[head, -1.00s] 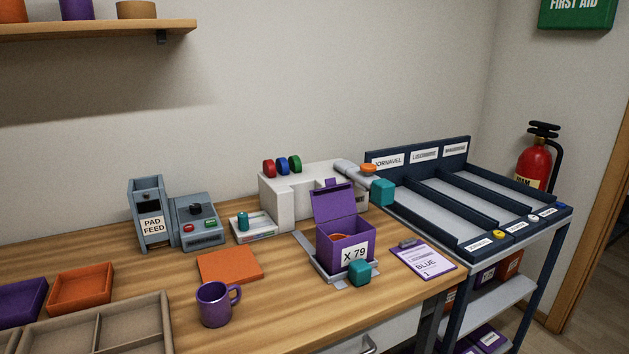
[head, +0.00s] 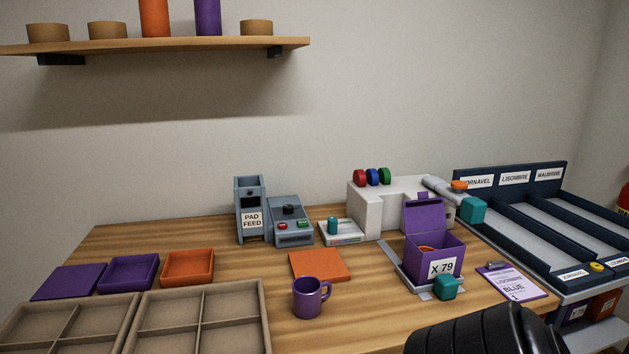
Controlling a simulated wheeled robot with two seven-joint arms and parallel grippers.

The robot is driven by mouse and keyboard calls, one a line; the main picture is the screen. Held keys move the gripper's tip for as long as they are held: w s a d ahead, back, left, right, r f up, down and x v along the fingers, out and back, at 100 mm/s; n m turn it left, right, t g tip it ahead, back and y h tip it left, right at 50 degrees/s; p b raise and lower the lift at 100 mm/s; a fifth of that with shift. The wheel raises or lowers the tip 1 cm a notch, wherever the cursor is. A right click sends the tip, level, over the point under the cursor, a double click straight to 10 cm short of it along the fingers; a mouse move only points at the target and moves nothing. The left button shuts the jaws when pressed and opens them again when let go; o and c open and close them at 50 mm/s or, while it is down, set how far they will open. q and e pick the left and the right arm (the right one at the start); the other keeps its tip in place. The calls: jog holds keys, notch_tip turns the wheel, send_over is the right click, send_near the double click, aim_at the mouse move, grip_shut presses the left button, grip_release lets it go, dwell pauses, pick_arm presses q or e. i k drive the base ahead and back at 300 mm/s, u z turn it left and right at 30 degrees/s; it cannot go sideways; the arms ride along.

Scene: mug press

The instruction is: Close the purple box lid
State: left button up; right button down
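The purple box (head: 435,259) sits on a grey plate (head: 410,284) at the right part of the table, with a white "X 79" label on its front. Its purple lid (head: 425,214) stands up open at the back edge. Something orange shows inside the box. A black ribbed part of my arm enters at the bottom right of the head view, in front of the box and below it. No gripper fingers are in view.
A purple mug (head: 307,298) and an orange pad (head: 319,265) are left of the box. A teal block (head: 446,287) is at the box's front. A clipboard (head: 515,281) lies to the right.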

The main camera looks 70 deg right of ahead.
aim_at(425, 214)
jog(key=u, duration=0.2)
jog(key=k, duration=1.2)
jog(key=z, duration=1.45)
